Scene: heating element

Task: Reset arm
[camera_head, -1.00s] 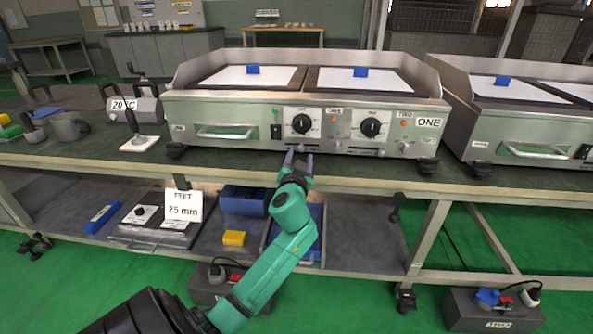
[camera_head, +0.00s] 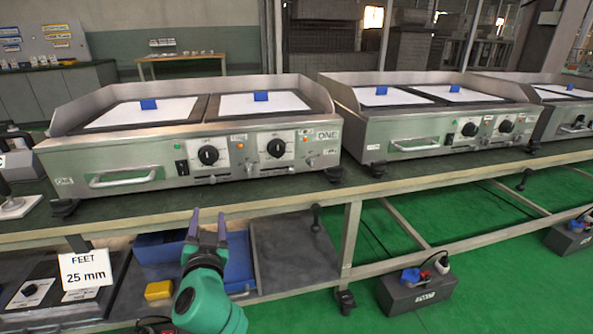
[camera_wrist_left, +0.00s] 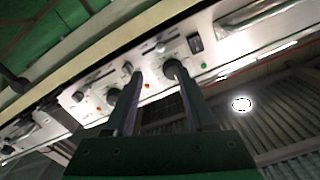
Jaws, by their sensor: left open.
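My left gripper (camera_head: 208,226) is open and empty in the head view, its two fingers pointing up in front of the bench edge. It is below and in front of the steel griddle labelled ONE (camera_head: 240,158) and apart from it. That griddle has two black knobs, a front handle, and two white plates with a blue block on each. In the left wrist view, the two dark fingers (camera_wrist_left: 155,95) stand apart with the griddle's control panel (camera_wrist_left: 140,75) beyond them. My right gripper is in neither view.
A second griddle (camera_head: 440,125) stands to the right on the bench (camera_head: 400,183), and a third (camera_head: 560,110) beyond it. On the lower shelf are a blue bin (camera_head: 160,255), a yellow block (camera_head: 158,290) and a "FEET 25 mm" sign (camera_head: 85,272). A grey box (camera_head: 415,292) sits on the green floor.

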